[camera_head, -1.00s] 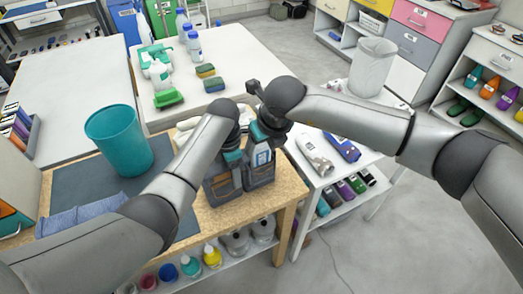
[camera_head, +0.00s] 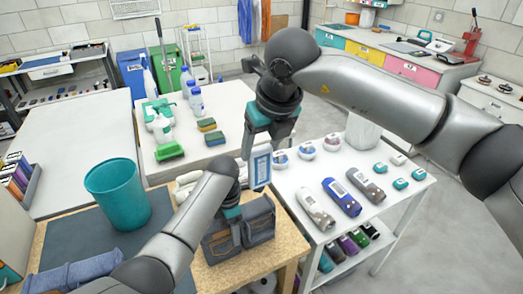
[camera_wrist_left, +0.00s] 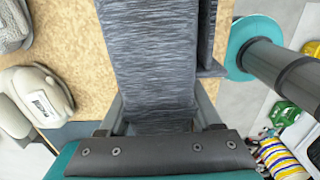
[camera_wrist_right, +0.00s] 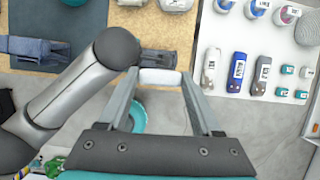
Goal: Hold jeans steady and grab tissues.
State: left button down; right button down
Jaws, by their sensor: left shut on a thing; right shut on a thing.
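The jeans (camera_head: 260,222), a dark grey-blue denim piece with pockets, stand at the wooden table's right edge. My left gripper (camera_head: 231,216) is shut on them; in the left wrist view its fingers pinch the dark denim (camera_wrist_left: 155,70). My right gripper (camera_head: 262,150) is shut on the tissues (camera_head: 261,168), a small white pack with a blue border. It holds them upright above the jeans. In the right wrist view the tissues (camera_wrist_right: 161,77) show as a white edge between the fingertips. My left arm hides part of the jeans.
A teal bin (camera_head: 118,195) stands on the dark mat left of my left arm. Folded blue cloth (camera_head: 80,272) lies in front of it. Sponges (camera_head: 210,131) and spray bottles stand on the white table behind.

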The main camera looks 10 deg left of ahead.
pick_arm(q)
grip_release()
